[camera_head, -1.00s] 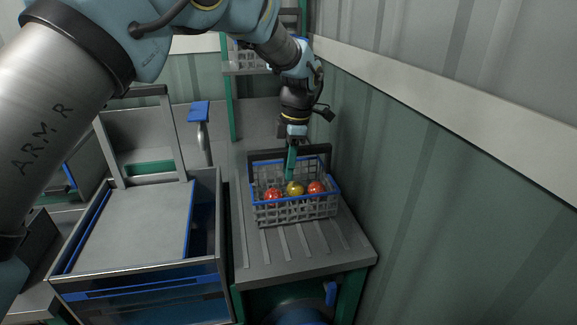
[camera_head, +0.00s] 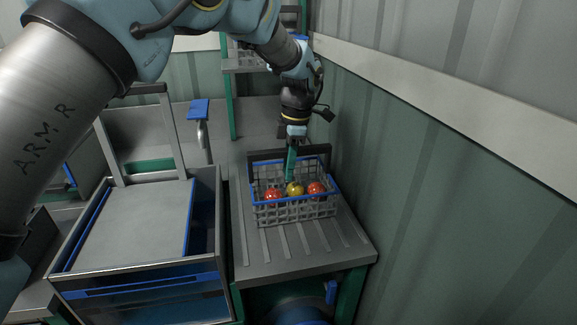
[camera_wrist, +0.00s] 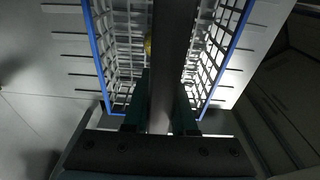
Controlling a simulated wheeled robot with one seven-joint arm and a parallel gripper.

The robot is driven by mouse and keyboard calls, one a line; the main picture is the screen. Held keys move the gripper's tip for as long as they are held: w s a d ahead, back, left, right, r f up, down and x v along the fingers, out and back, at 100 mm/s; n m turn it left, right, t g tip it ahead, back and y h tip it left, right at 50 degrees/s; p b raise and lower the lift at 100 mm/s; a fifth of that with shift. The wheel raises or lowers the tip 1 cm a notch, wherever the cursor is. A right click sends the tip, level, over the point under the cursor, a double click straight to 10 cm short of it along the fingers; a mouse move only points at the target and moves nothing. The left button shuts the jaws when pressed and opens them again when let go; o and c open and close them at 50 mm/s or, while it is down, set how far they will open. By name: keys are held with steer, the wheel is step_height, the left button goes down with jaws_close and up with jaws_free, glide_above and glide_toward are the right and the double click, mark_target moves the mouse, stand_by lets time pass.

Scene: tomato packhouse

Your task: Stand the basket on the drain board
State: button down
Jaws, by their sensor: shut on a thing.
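The basket (camera_head: 262,216) is a grey mesh box with a blue rim and a dark handle. It holds two red tomatoes and a yellow one (camera_head: 294,189). It is upright at the drain board (camera_head: 290,262), a grey ribbed surface; whether its base touches the board I cannot tell. My gripper (camera_head: 291,150) is above the basket, shut on its raised handle. In the wrist view the handle bar (camera_wrist: 172,60) runs between the two fingers (camera_wrist: 160,118), with the mesh walls and blue rim on both sides.
A sink-like tank (camera_head: 222,235) with a grey lid stands left of the board. A green corrugated wall (camera_head: 450,200) rises close on the right. A blue-topped tap or lever (camera_head: 199,112) stands behind. Bare ribbed board shows in front of the basket.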

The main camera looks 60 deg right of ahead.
mark_target(287, 149)
steer(key=shift+f, duration=0.25)
steer(key=c, duration=0.6)
jaws_free()
steer(key=shift+c, duration=0.2)
steer(key=c, duration=0.3)
steer(key=shift+r+p, duration=2.35)
steer(key=shift+r, duration=1.2)
steer(key=shift+a+f, duration=0.1)
